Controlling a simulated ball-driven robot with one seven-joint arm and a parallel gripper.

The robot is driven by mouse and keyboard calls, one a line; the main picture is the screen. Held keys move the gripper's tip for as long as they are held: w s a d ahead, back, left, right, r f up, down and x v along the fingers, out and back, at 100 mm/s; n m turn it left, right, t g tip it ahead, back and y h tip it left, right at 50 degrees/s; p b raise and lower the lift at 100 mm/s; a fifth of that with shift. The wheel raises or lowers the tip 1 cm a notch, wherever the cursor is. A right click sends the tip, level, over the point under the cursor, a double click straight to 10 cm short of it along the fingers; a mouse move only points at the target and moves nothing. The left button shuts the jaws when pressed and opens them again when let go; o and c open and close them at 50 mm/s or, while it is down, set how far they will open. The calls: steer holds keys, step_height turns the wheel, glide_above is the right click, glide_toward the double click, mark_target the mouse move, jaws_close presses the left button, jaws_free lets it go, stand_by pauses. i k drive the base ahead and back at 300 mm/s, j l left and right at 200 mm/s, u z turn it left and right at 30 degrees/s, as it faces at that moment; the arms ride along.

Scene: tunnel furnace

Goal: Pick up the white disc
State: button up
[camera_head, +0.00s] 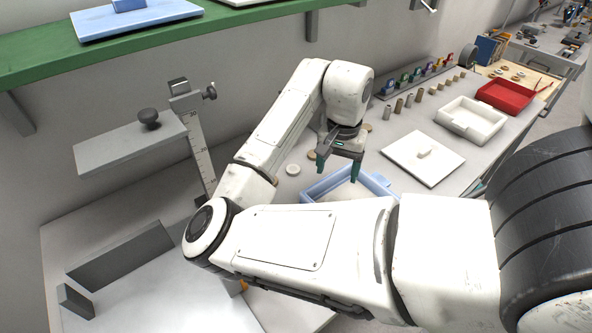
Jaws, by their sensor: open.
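A small round white disc (292,169) lies flat on the grey table, left of my gripper. My gripper (338,169) points down with its two green-tipped fingers apart and nothing visible between them. It is to the right of the disc, apart from it in the picture, and appears above the back edge of a blue tray. Its exact height above the table is hard to tell.
The blue tray (315,190) is partly hidden by my arm. A white lid (408,167), a white tray (470,120) and a red tray (505,96) stand to the right. A grey measuring stand (197,150) is at left. A green shelf (45,57) hangs above.

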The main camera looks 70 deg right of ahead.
mark_target(292, 169)
steer(key=z, duration=1.3)
